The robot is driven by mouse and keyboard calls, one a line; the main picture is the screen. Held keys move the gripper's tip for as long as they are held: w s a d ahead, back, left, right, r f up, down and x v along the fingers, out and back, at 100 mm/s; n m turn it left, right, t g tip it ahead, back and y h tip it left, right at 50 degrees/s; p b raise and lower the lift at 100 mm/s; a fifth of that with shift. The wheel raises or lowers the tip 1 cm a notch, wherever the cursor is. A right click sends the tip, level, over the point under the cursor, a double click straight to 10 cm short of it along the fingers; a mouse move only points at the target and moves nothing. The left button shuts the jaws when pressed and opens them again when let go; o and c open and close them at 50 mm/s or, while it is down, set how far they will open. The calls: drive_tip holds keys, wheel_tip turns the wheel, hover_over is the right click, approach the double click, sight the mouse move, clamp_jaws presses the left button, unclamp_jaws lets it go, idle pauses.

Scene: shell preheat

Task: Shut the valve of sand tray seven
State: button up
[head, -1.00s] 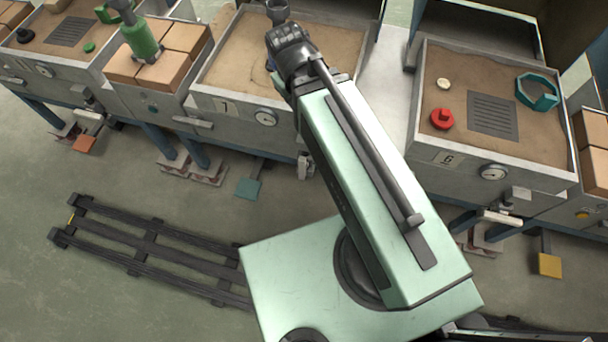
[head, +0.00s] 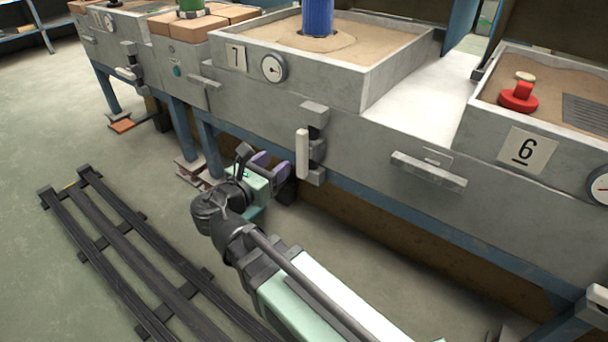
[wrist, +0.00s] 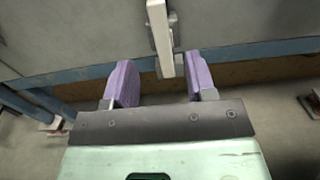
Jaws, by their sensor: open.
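Sand tray seven (head: 325,85) is a grey box of sand bearing a "7" plate (head: 236,57) and a round gauge (head: 273,67). Its valve is on the front panel below: a pale bar handle (head: 302,153), upright, on dark grey fittings. My gripper (head: 274,166) is open and empty, with purple fingers, just left of and slightly below the handle in the head view. In the wrist view the handle (wrist: 158,32) is ahead of my gripper (wrist: 158,68). Its lower end reaches the gap between the fingertips, closer to the right finger. I cannot tell whether they touch.
Tray six (head: 500,118) is at right, with a red knob (head: 519,98) on its sand. A blue cylinder (head: 318,17) stands in tray seven's sand. A ledge handle (head: 428,171) juts out right of the valve. Dark floor rails (head: 130,250) lie at left.

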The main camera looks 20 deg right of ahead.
sight(299, 143)
drive_tip(key=x, duration=1.1)
drive_tip(key=shift+r, duration=0.1)
clamp_jaws()
